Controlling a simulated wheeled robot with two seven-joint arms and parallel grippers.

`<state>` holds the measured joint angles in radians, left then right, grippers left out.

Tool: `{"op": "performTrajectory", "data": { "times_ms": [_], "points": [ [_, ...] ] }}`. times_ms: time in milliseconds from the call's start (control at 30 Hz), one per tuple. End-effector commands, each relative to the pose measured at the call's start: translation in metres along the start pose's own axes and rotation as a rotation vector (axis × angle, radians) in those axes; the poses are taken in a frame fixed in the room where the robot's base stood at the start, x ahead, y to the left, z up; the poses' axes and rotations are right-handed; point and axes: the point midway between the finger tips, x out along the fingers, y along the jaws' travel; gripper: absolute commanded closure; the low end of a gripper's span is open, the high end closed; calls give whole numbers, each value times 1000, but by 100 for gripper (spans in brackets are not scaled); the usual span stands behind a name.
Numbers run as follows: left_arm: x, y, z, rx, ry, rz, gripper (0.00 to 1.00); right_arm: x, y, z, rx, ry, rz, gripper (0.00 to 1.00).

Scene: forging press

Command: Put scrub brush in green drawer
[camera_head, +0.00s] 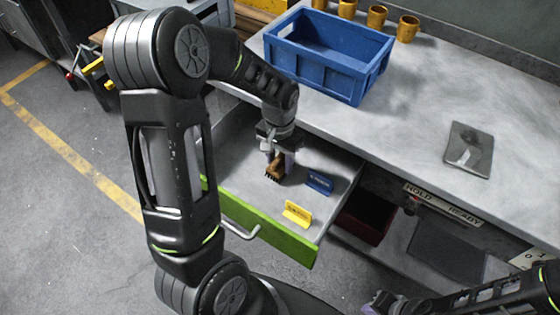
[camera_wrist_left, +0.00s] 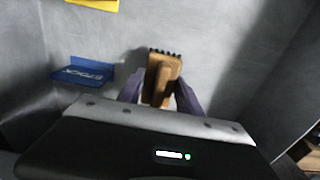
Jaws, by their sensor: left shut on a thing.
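The scrub brush (camera_head: 275,171) has a tan wooden body and dark bristles. My left gripper (camera_head: 277,160) is shut on it and holds it inside the open green drawer, over the grey drawer floor. The green drawer (camera_head: 266,236) is pulled out, with a green front and a metal handle. In the left wrist view the brush (camera_wrist_left: 162,78) sits between the two fingers of my left gripper (camera_wrist_left: 160,92). I cannot tell whether the bristles touch the drawer floor. My right gripper (camera_head: 380,303) is at the bottom edge, away from the drawer; its jaw opening is unclear.
A yellow label stand (camera_head: 297,213) and a blue label stand (camera_head: 320,182) stand in the drawer, right of the brush. A blue crate (camera_head: 318,70) and several brass cups (camera_head: 377,17) are on the bench top. A dark red bin (camera_head: 365,220) sits below the bench, right of the drawer.

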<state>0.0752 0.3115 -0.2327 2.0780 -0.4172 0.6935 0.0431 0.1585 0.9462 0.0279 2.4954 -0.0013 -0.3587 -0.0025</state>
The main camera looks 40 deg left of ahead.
Motion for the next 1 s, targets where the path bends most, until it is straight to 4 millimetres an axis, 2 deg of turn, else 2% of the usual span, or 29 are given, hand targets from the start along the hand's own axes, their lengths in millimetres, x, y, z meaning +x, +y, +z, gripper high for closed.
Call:
{"op": "performTrajectory", "data": {
  "times_ms": [433,467,500,700,1000],
  "points": [
    [9,0,0,1,1,0,91,4,2,0,0,0,0,100],
    [8,0,0,1,1,0,56,3,1,0,0,0,0,100],
    [7,0,0,1,1,0,53,2,1,0,0,0,0,100],
    [7,0,0,1,1,0,37,2,1,0,0,0,0,100],
    [5,0,0,1,1,0,37,0,0,0,0,0,0,100]
  ]
}}
